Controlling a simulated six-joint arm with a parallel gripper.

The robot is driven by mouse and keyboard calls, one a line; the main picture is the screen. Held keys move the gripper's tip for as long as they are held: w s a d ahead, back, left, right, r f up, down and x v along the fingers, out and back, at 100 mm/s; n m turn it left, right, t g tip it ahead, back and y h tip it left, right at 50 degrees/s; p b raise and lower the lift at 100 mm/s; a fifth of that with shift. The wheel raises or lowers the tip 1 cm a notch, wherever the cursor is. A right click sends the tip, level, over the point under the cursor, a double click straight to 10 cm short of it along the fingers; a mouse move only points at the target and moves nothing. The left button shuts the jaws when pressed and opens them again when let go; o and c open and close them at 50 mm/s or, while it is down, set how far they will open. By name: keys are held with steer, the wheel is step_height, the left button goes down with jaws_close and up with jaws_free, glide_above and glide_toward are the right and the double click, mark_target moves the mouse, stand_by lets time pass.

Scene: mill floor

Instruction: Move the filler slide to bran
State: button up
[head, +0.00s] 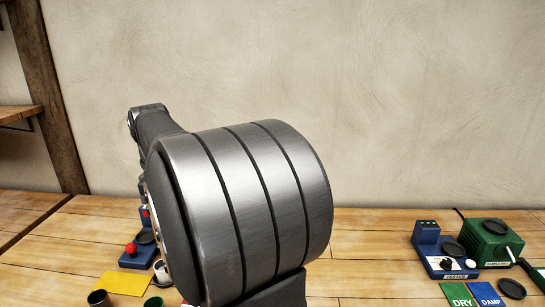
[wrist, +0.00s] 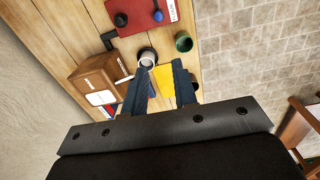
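No part is clearly readable as the filler slide. In the wrist view, a brown box (wrist: 102,76) with a blank-looking white plate and a pale lever (wrist: 124,79) stands at left; it may be the filler. No bran mark is legible. A white cup (wrist: 147,57) sits at a dark round rest near the lever. My gripper (wrist: 159,68) is open, its two dark fingers spread with nothing held, pointing toward the bench near the cup and a yellow card (wrist: 164,78). In the head view my arm hides the gripper and that part of the bench.

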steer(key=shift+f, duration=0.1)
jaws_close()
steer(key=w+a+f+m+h, duration=0.1)
steer(key=a+f+h, duration=0.1)
steer(key=a+f, duration=0.4)
steer(key=w+a+f+m+h, duration=0.1)
steer(key=a+f+h, duration=0.15)
steer(key=f, duration=0.55)
steer(key=shift+g+y, duration=0.25)
steer(key=shift+g, duration=0.15)
steer(key=x, duration=1)
steer(key=shift+w+a+f, duration=0.15)
steer(key=shift+a+f, duration=0.2)
steer(key=d, duration=0.2)
steer(key=shift+d+r, duration=0.2)
steer(key=shift+d, duration=0.05)
steer(key=shift+s+d+f, duration=0.1)
steer(key=shift+s+d, duration=0.2)
steer(key=shift+d, duration=0.35)
steer(key=d, duration=0.6)
